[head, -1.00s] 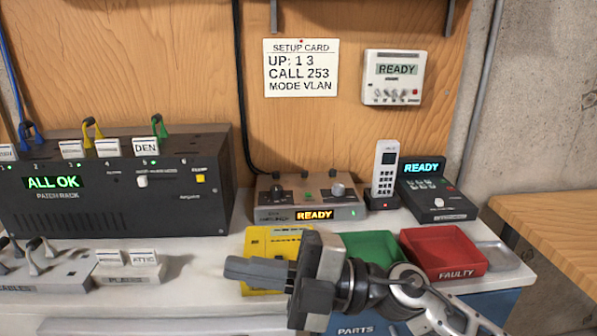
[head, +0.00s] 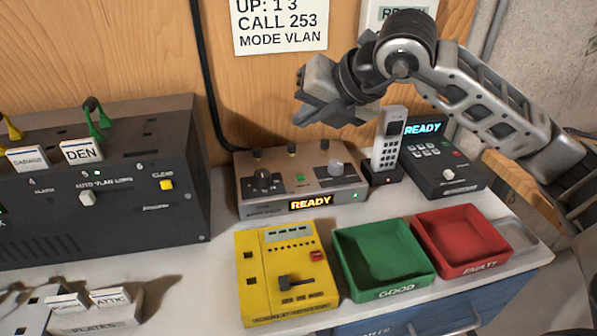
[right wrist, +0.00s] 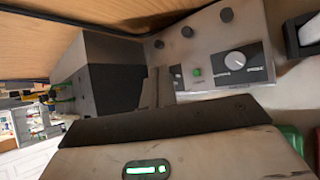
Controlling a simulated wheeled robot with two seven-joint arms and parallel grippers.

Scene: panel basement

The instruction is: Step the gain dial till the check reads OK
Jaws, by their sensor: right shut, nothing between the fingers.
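A low grey-tan box (head: 252,203) stands against the wooden panel with an orange READY display (head: 311,202) and a small green light. It carries a dark knob (head: 263,180) on the left and a silver dial (head: 336,168) on the right. The dial's pointer mark shows in the right wrist view (right wrist: 236,60); its lettering is too small to read, so I cannot tell which knob is the gain dial. My right gripper (head: 302,110) is shut and empty, raised above the box and apart from it. My left gripper is out of view.
A cordless handset (head: 389,140) stands upright beside the box, with a dark READY unit (head: 440,165) to its right. A yellow tester (head: 255,300), a green GOOD tray (head: 352,272) and a red FAULTY tray (head: 482,222) lie in front. The patch rack (head: 150,225) stands left.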

